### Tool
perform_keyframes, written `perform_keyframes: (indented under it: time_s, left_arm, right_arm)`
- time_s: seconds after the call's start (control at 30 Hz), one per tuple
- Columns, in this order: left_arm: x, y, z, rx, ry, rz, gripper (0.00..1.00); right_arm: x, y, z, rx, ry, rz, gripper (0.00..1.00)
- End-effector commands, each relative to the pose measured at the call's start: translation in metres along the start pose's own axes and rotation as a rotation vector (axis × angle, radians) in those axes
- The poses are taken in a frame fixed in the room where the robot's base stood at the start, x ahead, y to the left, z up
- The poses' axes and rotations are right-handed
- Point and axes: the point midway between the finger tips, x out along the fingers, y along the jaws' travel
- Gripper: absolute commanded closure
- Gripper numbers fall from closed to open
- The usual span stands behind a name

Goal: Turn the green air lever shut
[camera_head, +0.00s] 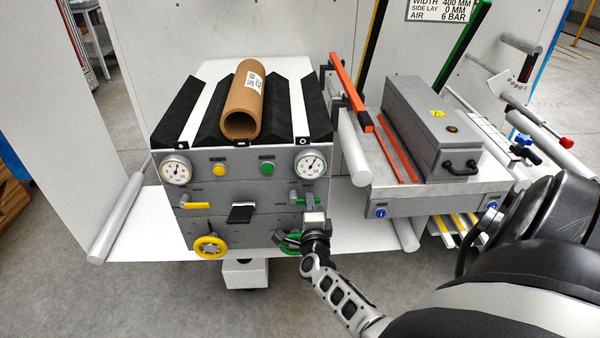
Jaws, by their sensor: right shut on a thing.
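The green air lever (299,201) is on the right of the grey panel front, just below the right-hand gauge (310,165). It lies roughly level, and its right end is partly hidden. My right gripper (314,212) comes up from below and is shut on the lever's right end; the fingertips are small and hard to make out. My left gripper is not in view.
A green handwheel (287,241) sits close below, partly hidden by my right gripper. A yellow lever (194,205) and yellow handwheel (210,246) are on the panel's left. A cardboard tube (242,105) lies on top. A grey unit (425,130) stands at right.

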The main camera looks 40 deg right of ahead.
Motion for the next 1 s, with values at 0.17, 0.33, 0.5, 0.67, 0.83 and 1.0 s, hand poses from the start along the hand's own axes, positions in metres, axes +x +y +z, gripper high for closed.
perform_keyframes:
  time_s: [0.17, 0.33, 0.5, 0.67, 0.83, 1.0]
  left_arm:
    - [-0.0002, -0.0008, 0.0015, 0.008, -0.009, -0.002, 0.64]
    - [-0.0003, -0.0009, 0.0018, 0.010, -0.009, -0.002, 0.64]
    - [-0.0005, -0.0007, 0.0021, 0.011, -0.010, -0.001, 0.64]
    - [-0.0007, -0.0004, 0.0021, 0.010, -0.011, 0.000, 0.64]
    - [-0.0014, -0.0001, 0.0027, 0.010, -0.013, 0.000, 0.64]
    - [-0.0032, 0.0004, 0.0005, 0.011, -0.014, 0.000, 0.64]
  right_arm:
    - [-0.0018, 0.0010, -0.0047, -0.027, 0.006, 0.005, 1.00]
    - [-0.0018, 0.0012, -0.0054, -0.031, 0.007, 0.004, 1.00]
    - [-0.0018, 0.0012, -0.0053, -0.031, 0.007, 0.004, 1.00]
    - [-0.0016, 0.0009, -0.0052, -0.030, 0.007, 0.004, 0.64]
    - [-0.0010, 0.0000, -0.0053, -0.028, 0.008, 0.002, 0.64]
    - [-0.0060, -0.0012, -0.0051, -0.027, 0.008, 0.002, 0.64]
